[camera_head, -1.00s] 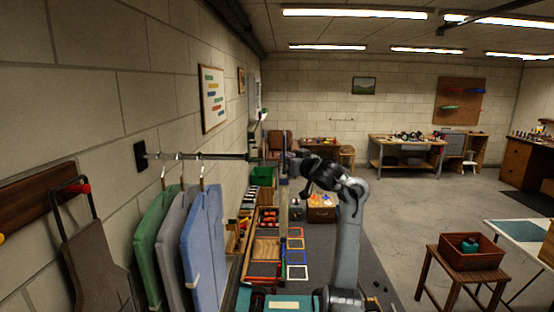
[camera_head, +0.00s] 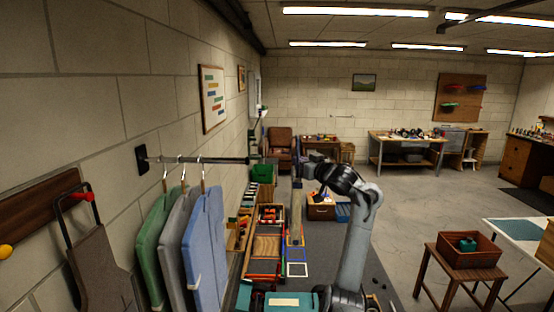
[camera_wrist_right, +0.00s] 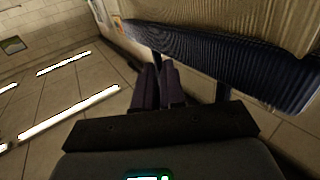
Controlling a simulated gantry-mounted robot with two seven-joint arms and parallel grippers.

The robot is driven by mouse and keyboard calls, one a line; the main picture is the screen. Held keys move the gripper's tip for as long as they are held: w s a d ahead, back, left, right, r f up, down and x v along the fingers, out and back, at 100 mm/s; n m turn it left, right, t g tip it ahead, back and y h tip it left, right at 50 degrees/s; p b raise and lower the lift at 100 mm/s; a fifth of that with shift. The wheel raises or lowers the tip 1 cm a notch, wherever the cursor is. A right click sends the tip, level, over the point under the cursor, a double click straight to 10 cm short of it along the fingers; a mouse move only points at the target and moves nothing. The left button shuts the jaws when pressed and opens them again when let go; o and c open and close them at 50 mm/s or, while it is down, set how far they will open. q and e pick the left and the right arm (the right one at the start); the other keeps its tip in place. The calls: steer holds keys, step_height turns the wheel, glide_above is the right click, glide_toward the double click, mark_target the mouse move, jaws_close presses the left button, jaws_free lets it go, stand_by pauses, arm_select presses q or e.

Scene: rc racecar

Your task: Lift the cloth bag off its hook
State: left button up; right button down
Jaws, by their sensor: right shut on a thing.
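A tan cloth bag (camera_head: 294,222) with a dark upper part hangs below my right gripper (camera_head: 299,168) in the head view. It shows as a narrow upright strip. The wrist view shows its beige side and dark blue band (camera_wrist_right: 235,62) close up. The two dark fingers (camera_wrist_right: 157,85) are close together, with a dark strap between or just beyond them; the exact contact is hard to see. The gripper is right of the wall rod's end (camera_head: 262,158), with a small gap showing. My left gripper is out of view.
Green, grey and blue garments (camera_head: 204,250) hang from the rod at left. A dark brown bag-like thing (camera_head: 100,265) hangs from a red peg. Below are wooden bins (camera_head: 268,246). A stool with a red-brown crate (camera_head: 470,256) stands right; open floor lies between.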

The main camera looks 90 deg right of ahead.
steer(key=shift+s+p, duration=1.05)
steer(key=shift+s, duration=1.35)
